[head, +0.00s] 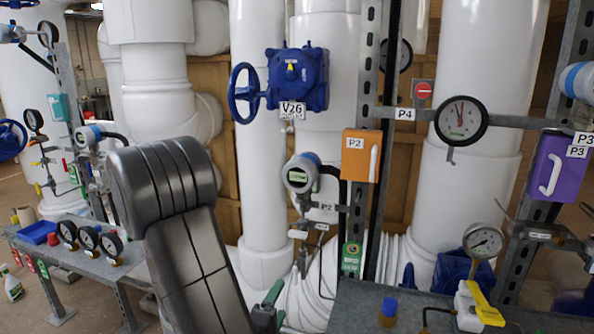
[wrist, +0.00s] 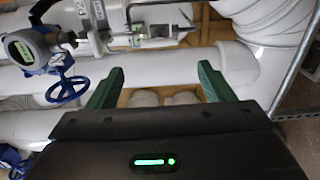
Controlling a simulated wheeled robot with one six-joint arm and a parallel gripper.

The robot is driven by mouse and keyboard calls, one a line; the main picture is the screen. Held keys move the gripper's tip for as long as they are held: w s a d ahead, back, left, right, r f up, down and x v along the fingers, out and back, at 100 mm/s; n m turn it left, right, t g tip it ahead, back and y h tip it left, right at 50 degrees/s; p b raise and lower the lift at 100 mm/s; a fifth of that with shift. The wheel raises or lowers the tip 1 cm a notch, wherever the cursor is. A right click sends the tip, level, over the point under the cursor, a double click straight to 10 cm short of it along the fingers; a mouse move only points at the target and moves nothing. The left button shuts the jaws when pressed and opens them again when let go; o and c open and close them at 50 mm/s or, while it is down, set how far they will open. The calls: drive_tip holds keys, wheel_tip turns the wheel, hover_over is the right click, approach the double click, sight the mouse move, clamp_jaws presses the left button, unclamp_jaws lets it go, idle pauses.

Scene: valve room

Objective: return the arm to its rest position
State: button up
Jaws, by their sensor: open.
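My arm rises in the lower left of the head view as a dark, ribbed link bent at the top. My gripper shows at the bottom of that view as a small green and dark part (head: 268,312), partly cut off by the frame edge. In the wrist view my gripper (wrist: 160,80) is open, with its two green fingers wide apart. Nothing is between the fingers. White pipes (wrist: 150,75) lie beyond the fingertips.
A bench with gauges (head: 89,240) stands at the left. A blue valve V26 (head: 297,78), an orange box P2 (head: 357,153) and a purple box (head: 560,165) are on the pipes and frames.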

sight(294, 276)
drive_tip(key=p+x, duration=0.1)
drive_tip(key=x, duration=1.1)
drive_tip(key=shift+w+d+p, duration=0.15)
drive_tip(key=shift+w+p, duration=0.05)
drive_tip(key=shift+p, duration=0.1)
drive_tip(key=shift+w+f+m+b, duration=0.1)
drive_tip(key=shift+m+b, duration=0.2)
drive_tip(key=shift+m, duration=0.1)
drive_tip(key=shift+m+b, duration=0.3)
drive_tip(key=shift+m, duration=0.6)
drive_tip(key=m, duration=0.2)
drive_tip(key=m+b, duration=0.1)
drive_tip(key=m, duration=0.1)
drive_tip(key=shift+r+m, duration=0.2)
drive_tip(key=shift+m, duration=0.1)
drive_tip(key=m, duration=0.3)
drive_tip(key=m+b, duration=0.1)
drive_tip(key=m, duration=0.2)
drive_tip(key=shift+s+d+r+m, duration=0.1)
drive_tip(key=shift+s+r+m, duration=0.1)
drive_tip(key=shift+m, duration=0.2)
